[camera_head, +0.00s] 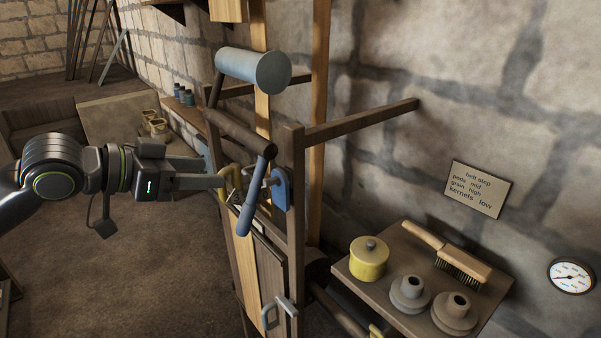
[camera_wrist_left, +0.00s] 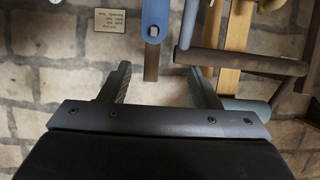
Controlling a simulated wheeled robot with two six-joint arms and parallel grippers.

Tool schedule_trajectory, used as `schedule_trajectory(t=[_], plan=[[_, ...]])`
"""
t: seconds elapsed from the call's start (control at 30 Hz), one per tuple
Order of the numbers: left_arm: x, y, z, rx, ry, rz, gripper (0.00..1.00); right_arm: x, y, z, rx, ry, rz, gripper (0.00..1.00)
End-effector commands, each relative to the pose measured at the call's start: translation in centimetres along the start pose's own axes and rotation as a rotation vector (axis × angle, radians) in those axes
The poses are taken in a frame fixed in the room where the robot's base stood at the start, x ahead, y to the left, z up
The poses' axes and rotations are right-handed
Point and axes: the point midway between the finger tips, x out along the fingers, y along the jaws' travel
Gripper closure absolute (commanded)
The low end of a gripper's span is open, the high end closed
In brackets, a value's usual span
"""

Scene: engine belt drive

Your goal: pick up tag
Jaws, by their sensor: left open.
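A blue tag (camera_head: 281,190) hangs on a peg at the wooden post of the drive frame in the head view. My right gripper is in neither view.
A blue-grey lever (camera_head: 252,200) and a yellow handle-like part (camera_head: 230,184) lie between my left gripper and the tag. A wooden post (camera_head: 297,220) stands close by. At right, a shelf (camera_head: 349,276) bears a yellow pot (camera_head: 368,262), a brush (camera_head: 458,258) and grey pulleys.

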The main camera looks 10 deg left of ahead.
Motion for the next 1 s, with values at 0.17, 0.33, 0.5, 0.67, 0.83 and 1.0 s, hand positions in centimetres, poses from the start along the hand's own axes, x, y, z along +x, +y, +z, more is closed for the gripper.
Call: schedule_trajectory(t=[0.17, 0.33, 0.5, 0.67, 0.83, 1.0], plan=[[0.1, 0.8, -0.1, 0.011, -0.009, 0.016, 0.44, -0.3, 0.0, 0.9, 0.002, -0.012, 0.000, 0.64], [1.0, 0.8, -0.2, 0.011, -0.005, 0.016, 0.44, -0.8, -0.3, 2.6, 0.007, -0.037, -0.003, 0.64], [2.0, 0.8, -0.2, 0.009, -0.005, 0.015, 0.44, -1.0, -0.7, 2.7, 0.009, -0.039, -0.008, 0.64], [3.1, 0.8, -0.2, 0.009, -0.005, 0.014, 0.44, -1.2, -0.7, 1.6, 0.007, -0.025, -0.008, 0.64], [4.4, 0.8, -0.2, 0.007, -0.006, 0.015, 0.44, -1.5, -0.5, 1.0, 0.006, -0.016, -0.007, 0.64], [5.8, 0.8, -0.2, 0.008, -0.004, 0.014, 0.44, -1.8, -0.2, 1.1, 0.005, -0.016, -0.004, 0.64]])
